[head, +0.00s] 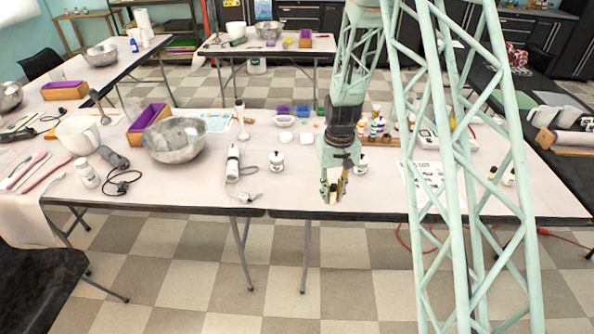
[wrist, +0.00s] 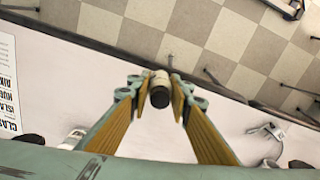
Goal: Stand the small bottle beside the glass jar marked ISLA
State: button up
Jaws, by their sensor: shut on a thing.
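My gripper (head: 333,188) hangs over the front edge of the middle table. Its fingers are shut on a small bottle (wrist: 160,90) with a dark cap, which shows between the tips in the wrist view. The bottle is only a small pale and dark shape in the head view. A jar with a white lid (head: 277,161) stands left of my gripper. Another white-lidded jar (head: 361,163) stands close behind it to the right. The names on the jars are too small to read, so I cannot tell which is marked ISLA.
A printed sheet (head: 425,186) with names lies to the right. Two small dark-capped bottles (head: 508,178) stand beyond it. A white cylindrical device (head: 233,163) and a metal bowl (head: 174,140) are to the left. Bare tabletop (head: 300,190) lies left of my gripper.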

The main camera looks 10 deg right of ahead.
jog(key=w+m, duration=0.1)
jog(key=w+m+p, duration=0.1)
jog(key=m, duration=0.1)
jog(key=w+m, duration=0.1)
jog(key=shift+w+d+r+m, duration=0.1)
jog(key=shift+w+d+m, duration=0.2)
jog(key=shift+d+m, duration=0.1)
jog(key=w+m, duration=0.1)
jog(key=w+m+p, duration=0.1)
jog(key=m, duration=0.1)
jog(key=w+m, duration=0.1)
jog(key=shift+d+m, duration=0.25)
jog(key=shift+m, duration=0.05)
jog(key=w+m+p, duration=0.1)
jog(key=m, duration=0.1)
jog(key=w+m, duration=0.2)
jog(key=shift+w+d+m+p, duration=0.15)
jog(key=shift+d+m+p, duration=0.2)
jog(key=shift+d+m, duration=0.05)
jog(key=shift+w+d+m+p, duration=0.15)
jog(key=shift+w+m+p, duration=0.1)
jog(key=shift+w+m, duration=0.65)
jog(key=shift+w+d+m+p, duration=0.2)
jog(key=shift+w+m, duration=0.3)
jog(key=shift+m, duration=0.8)
jog(key=shift+w+a, duration=0.15)
